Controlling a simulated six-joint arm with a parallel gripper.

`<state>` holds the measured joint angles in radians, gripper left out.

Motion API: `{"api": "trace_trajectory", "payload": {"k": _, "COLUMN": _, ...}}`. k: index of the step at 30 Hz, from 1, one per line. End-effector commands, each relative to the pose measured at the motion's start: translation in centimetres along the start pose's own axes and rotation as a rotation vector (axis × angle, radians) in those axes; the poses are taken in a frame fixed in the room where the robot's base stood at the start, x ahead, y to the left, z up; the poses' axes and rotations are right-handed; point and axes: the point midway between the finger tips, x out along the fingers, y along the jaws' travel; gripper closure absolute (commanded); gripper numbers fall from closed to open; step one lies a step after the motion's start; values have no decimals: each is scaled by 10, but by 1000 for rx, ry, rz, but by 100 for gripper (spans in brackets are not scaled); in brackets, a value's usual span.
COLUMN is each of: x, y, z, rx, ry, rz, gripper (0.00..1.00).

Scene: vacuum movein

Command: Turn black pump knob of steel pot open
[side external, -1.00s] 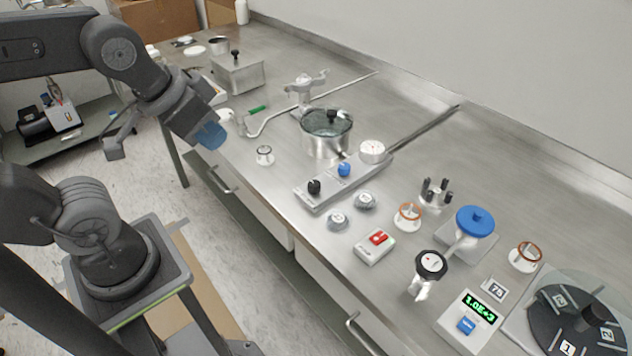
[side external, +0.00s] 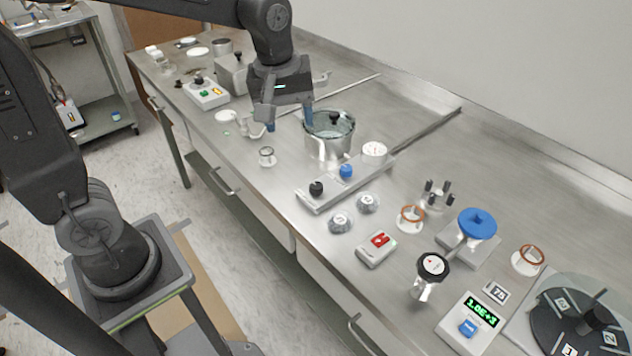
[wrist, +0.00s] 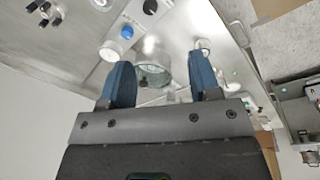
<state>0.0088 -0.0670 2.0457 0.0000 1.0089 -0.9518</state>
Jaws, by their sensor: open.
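The steel pot (side external: 326,148) stands on the bench with a glass lid and a black lid knob (side external: 333,118). In front of it is a grey valve block (side external: 328,184) with a black knob (side external: 316,188) and a blue knob (side external: 346,170). My gripper (side external: 290,121) is open and empty, pointing down just left of the pot and apart from the black knob on the block. In the wrist view, the pot (wrist: 153,58) shows between my fingers (wrist: 160,62). The black knob (wrist: 150,6) is at the top edge, near the blue knob (wrist: 127,32).
A white gauge (side external: 374,150) stands right of the pot. Grey numbered knobs (side external: 341,221), a red-switch box (side external: 377,247) and a blue-topped valve (side external: 477,223) lie further right. A small glass-topped fitting (side external: 267,155) stands at the front left. A green-buttoned box (side external: 208,95) is behind left.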

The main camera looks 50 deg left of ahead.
Motion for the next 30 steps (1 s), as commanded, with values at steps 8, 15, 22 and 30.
{"api": "trace_trajectory", "payload": {"k": 8, "x": 52, "y": 37, "z": -25, "rx": -375, "ry": -59, "rz": -127, "gripper": 43}}
{"api": "trace_trajectory", "payload": {"k": 15, "x": 70, "y": 40, "z": -26, "rx": -435, "ry": -62, "rz": -146, "gripper": 43}}
{"api": "trace_trajectory", "payload": {"k": 22, "x": 110, "y": 34, "z": -22, "rx": -432, "ry": -64, "rz": -150, "gripper": 43}}
{"api": "trace_trajectory", "payload": {"k": 30, "x": 163, "y": 27, "z": -17, "rx": -431, "ry": -63, "rz": -148, "gripper": 43}}
